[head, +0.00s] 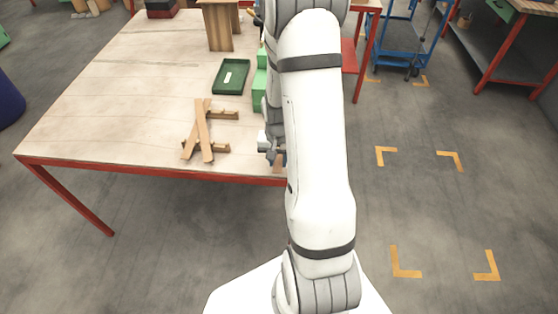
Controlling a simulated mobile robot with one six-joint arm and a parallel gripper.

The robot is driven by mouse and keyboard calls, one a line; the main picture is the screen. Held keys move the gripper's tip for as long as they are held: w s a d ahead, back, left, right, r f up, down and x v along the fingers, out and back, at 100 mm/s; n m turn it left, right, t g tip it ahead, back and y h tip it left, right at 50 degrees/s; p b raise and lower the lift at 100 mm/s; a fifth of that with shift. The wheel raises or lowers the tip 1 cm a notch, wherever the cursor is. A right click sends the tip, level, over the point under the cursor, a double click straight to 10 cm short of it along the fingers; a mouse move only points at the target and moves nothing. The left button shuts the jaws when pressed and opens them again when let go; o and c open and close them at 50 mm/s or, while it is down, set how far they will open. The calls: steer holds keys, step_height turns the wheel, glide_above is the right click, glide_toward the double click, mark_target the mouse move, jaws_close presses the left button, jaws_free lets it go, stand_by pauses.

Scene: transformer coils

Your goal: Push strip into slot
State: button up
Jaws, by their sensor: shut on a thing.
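My gripper (272,155) is at the table's front right edge, partly hidden behind my own arm. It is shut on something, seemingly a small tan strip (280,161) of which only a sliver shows. Long wooden strips (204,132) lie crossed on the table to the left of my gripper, with short notched wooden pieces beside them. A shallow green tray (218,86) with a small pale strip (228,76) in it lies farther back. Green blocks (260,85) stand right of the tray, partly behind my arm. I cannot make out a slot.
The wooden table (110,100) has a red frame, and its left half is mostly clear. An upright wooden box (219,27) and a dark red box (161,9) stand at the back. A blue cart (398,45) is beyond the table on the right.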

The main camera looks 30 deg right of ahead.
steer(key=shift+w+d, duration=0.5)
steer(key=shift+w, duration=0.2)
steer(key=o, duration=1)
steer(key=shift+r, duration=0.1)
steer(key=shift+r+b, duration=0.3)
steer(key=shift+r, duration=3.5)
steer(key=s+a+r+n+t, duration=0.1)
steer(key=s+a+r+n, duration=0.1)
steer(key=s+a+r, duration=0.2)
steer(key=s+a+r+n+t, duration=0.1)
steer(key=s+a+r+n, duration=0.1)
steer(key=s+a+r, duration=0.3)
steer(key=s+a+r+n+t, duration=0.1)
steer(key=s+a+r+n, duration=0.1)
steer(key=s+a+r, duration=0.2)
steer(key=shift+s+a+r+n, duration=0.15)
steer(key=shift+s+r, duration=0.15)
steer(key=shift+r, duration=0.4)
steer(key=shift+s+r+n, duration=0.1)
steer(key=shift+s+r, duration=0.25)
steer(key=shift+r, duration=0.35)
steer(key=shift+s+a+r+n, duration=0.15)
steer(key=shift+s+r, duration=0.15)
steer(key=shift+r, duration=0.4)
